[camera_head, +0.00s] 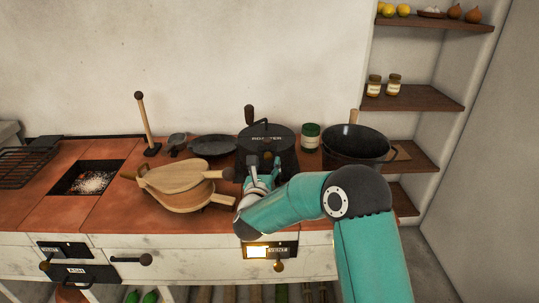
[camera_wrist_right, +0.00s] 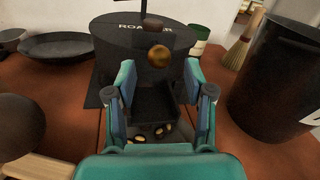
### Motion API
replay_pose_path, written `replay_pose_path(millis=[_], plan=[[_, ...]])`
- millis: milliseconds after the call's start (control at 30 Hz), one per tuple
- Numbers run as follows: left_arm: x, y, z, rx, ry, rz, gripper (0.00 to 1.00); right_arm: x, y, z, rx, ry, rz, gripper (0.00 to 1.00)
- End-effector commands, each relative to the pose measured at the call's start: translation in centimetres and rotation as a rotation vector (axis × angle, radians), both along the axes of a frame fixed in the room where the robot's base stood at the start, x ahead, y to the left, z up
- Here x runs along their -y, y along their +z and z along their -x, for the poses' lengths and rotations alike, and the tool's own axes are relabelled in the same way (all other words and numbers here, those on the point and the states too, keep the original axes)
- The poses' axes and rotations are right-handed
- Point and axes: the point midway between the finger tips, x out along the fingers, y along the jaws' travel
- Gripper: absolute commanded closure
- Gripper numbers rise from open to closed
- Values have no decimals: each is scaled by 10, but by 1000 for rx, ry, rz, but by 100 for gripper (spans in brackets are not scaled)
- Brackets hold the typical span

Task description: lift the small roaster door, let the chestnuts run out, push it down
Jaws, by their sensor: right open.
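The black roaster (camera_head: 266,139) stands at the back of the red-tiled counter. I cannot tell how far the small door is raised. My right gripper (camera_wrist_right: 159,75) is open in front of the roaster, its fingers on either side of the chute, and holds nothing. It shows small in the head view (camera_head: 264,174). My left gripper is out of view.
A large black pot (camera_head: 352,146) stands right of the roaster, with a green jar (camera_head: 310,136) between. Wooden bellows (camera_head: 182,184) lie close on the left, beside a dark pan (camera_head: 213,146). An ember pit (camera_head: 88,178) is farther left.

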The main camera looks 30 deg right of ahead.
Motion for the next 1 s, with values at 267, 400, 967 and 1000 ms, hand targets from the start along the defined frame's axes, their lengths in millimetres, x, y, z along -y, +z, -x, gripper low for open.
replay_pose_path(millis=[267, 400, 967, 1000], plan=[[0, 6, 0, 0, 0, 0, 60, 25, 0, -26, -1, 0, 1, 47], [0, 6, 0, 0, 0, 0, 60, 28, 0, -31, -1, 2, 2, 47], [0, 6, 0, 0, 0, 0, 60, 27, 0, -31, 0, 2, 1, 100], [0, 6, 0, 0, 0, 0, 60, 27, 0, -31, 0, 2, 1, 100]])
